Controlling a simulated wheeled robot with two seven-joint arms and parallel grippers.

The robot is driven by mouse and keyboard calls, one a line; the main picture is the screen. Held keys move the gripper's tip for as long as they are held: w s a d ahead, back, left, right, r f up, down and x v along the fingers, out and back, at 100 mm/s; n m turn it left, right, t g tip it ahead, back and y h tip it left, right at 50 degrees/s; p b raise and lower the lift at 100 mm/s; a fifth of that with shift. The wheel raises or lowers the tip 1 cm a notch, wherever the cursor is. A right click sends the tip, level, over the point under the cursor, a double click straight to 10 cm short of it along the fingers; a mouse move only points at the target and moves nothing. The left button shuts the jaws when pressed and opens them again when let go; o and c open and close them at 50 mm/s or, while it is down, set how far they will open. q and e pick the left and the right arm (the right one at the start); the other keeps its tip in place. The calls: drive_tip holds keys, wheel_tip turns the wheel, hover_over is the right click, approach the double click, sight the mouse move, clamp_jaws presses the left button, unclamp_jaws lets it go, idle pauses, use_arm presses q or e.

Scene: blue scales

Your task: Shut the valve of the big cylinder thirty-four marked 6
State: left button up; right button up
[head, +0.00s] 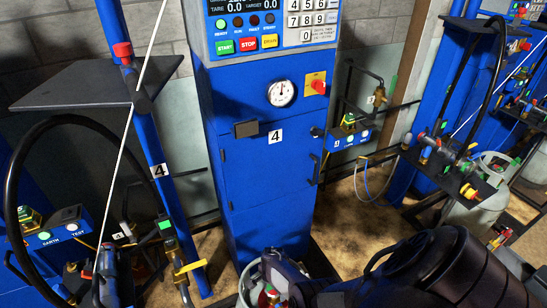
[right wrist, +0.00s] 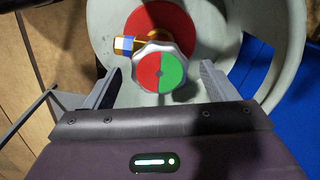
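A grey cylinder (head: 246,289) stands at the bottom centre of the head view, in front of the blue scale column and largely hidden by my right arm. Its top fills the upper part of the right wrist view (right wrist: 103,35). The valve there has a silver-rimmed handwheel, half red and half green (right wrist: 162,70), on a brass body (right wrist: 124,45) over a red disc. My right gripper (right wrist: 158,82) is open, with one finger on each side of the handwheel and gaps visible. In the head view the fingertips are hard to make out. No mark 6 is readable on the cylinder. I see no left gripper.
The blue scale column (head: 262,190), marked 4, stands behind the cylinder with a gauge (head: 281,93) and a button panel. Blue stands with hoses are on both sides. Another grey cylinder (head: 482,205) stands at the right. Some brown floor (head: 345,225) is free between them.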

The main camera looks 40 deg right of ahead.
drive_tip(key=shift+r, duration=0.1)
drive_tip(key=shift+r+p, duration=0.35)
drive_tip(key=shift+r, duration=0.05)
wheel_tip(320, 180, up, 6)
drive_tip(key=p, duration=0.3)
drive_tip(key=shift+r, duration=0.4)
